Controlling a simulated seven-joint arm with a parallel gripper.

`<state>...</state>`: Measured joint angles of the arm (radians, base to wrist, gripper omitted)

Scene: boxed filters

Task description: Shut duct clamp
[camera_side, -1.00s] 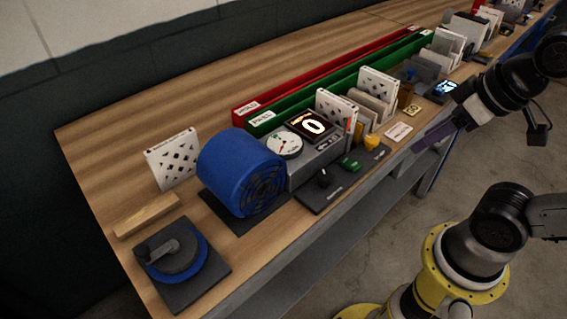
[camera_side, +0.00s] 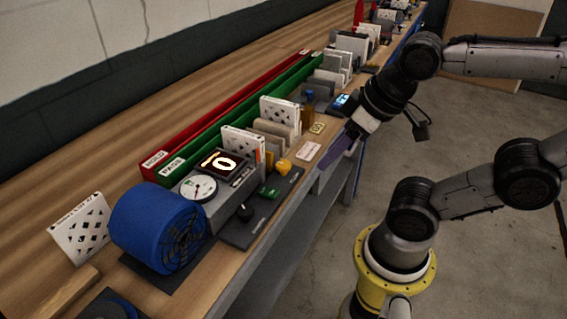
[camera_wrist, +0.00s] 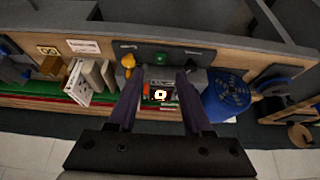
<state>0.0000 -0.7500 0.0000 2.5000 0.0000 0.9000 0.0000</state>
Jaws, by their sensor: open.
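No part is marked as the duct clamp, and I cannot tell its state. A blue round duct or fan housing (camera_side: 150,230) with a dark grille stands at the bench's near end; it also shows in the wrist view (camera_wrist: 231,95). Right of it in the side view are a black knob (camera_side: 245,212), a green button (camera_side: 269,191) and a yellow piece (camera_side: 284,167). A blue-ringed disc on a dark plate (camera_side: 108,306) is cut off at the bottom left. My gripper (camera_side: 328,172) is open and empty off the bench's front edge; its fingers (camera_wrist: 160,76) show apart in the wrist view.
A grey unit with a dial (camera_side: 198,188) and a display reading 0 (camera_side: 221,162) stands beside the housing. Long red (camera_side: 225,118) and green (camera_side: 240,118) trays lie behind. A white filter (camera_side: 82,228) leans at left. Floor before the bench is clear.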

